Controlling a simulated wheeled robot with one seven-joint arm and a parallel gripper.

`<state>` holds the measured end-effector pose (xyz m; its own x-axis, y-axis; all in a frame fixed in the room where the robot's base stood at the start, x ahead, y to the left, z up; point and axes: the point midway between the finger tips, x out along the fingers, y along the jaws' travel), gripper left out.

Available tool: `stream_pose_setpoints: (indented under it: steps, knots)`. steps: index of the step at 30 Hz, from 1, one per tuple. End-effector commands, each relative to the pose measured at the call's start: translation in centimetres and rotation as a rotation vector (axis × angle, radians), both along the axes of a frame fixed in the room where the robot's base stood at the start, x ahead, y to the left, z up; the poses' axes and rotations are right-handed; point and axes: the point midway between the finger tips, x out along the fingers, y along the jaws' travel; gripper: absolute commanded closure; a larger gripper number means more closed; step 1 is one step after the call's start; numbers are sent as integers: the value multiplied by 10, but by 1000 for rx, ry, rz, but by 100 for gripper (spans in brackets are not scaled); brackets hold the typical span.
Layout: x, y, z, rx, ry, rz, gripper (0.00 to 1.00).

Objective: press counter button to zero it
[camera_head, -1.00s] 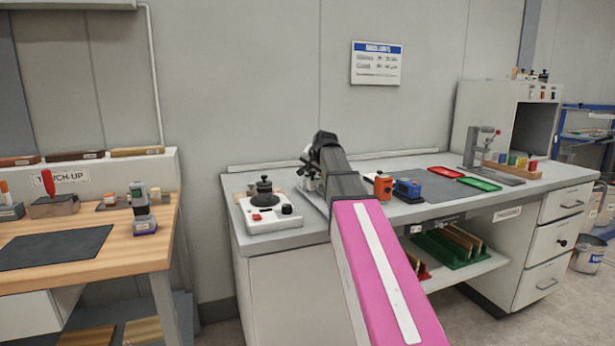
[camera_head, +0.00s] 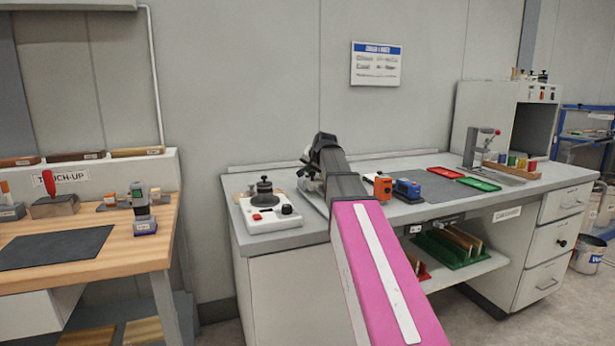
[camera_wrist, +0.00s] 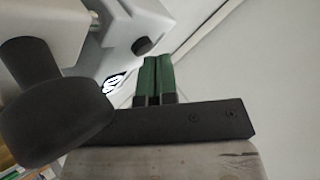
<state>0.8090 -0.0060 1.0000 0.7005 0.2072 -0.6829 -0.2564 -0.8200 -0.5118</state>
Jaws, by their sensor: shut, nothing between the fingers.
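My gripper (camera_wrist: 154,78) shows in the wrist view as two dark green fingers side by side, shut with nothing between them. Beyond the fingers is a pale machine body (camera_wrist: 85,50) with a small dark round knob or button (camera_wrist: 142,46) just up and left of the fingertips. A small white plate with black marks (camera_wrist: 113,82) lies left of the fingers; I cannot tell whether it is the counter. Whether the fingers touch anything is unclear. In the head view my dark wrist (camera_head: 325,150) is over the bench and hides most of the equipment behind it.
A large dark rounded part (camera_wrist: 50,120) is close on the left in the wrist view. On the grey bench (camera_head: 365,222), a white device (camera_head: 270,224) stands left of my arm, and orange (camera_head: 382,187) and blue (camera_head: 407,190) blocks stand right.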

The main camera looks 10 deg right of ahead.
Motion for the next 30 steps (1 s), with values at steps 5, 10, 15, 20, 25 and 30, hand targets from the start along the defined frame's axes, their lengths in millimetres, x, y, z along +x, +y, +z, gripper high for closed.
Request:
stream_pose_setpoints:
  steps: [5,10,15,20,25,30]
  knots:
    - [-6,0,-13,3,30,0,100]
    - [-7,0,-13,2,29,0,100]
    - [-7,0,-11,3,29,-1,100]
    - [-8,0,-4,2,30,0,100]
    - [-7,1,0,3,28,0,100]
    - [-6,1,2,3,25,1,100]
